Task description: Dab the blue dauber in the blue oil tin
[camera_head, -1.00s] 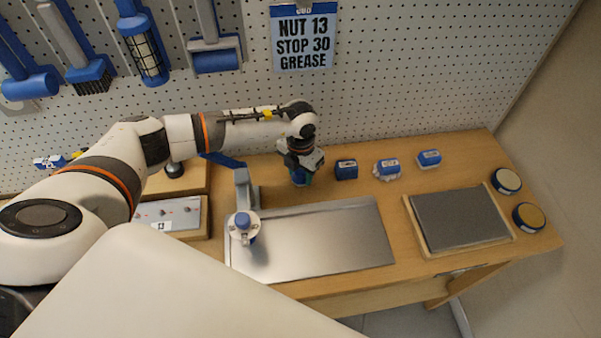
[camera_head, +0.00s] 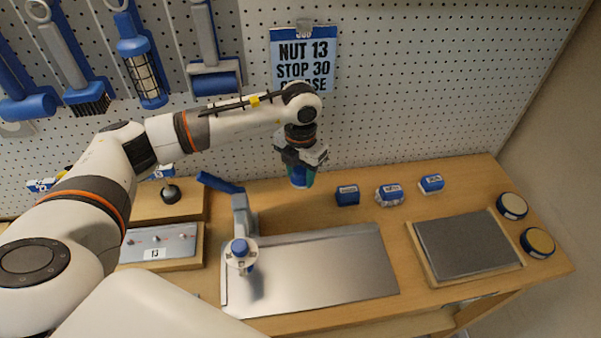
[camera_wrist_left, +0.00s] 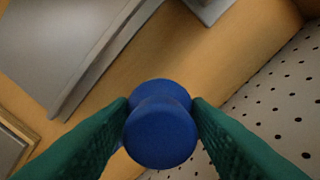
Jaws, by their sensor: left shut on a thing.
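My left gripper (camera_head: 302,172) is shut on a blue round-headed thing, apparently the blue dauber (camera_head: 298,177), and holds it above the bench near the pegboard. In the left wrist view, the dauber's blue knob (camera_wrist_left: 160,132) sits between the green finger pads. Its lower end is hidden there. Two round blue-sided tins stand at the bench's right end: a far tin with a pale top (camera_head: 512,205) and a near tin with a tan top (camera_head: 538,242). I cannot tell which is the blue oil tin. My right gripper is not in view.
Several small blue blocks, one of them here (camera_head: 347,195), line the back of the bench. A grey slab in a wooden frame (camera_head: 468,245) lies left of the tins. A steel plate (camera_head: 330,270) and a blue-handled stand (camera_head: 241,215) are left of that.

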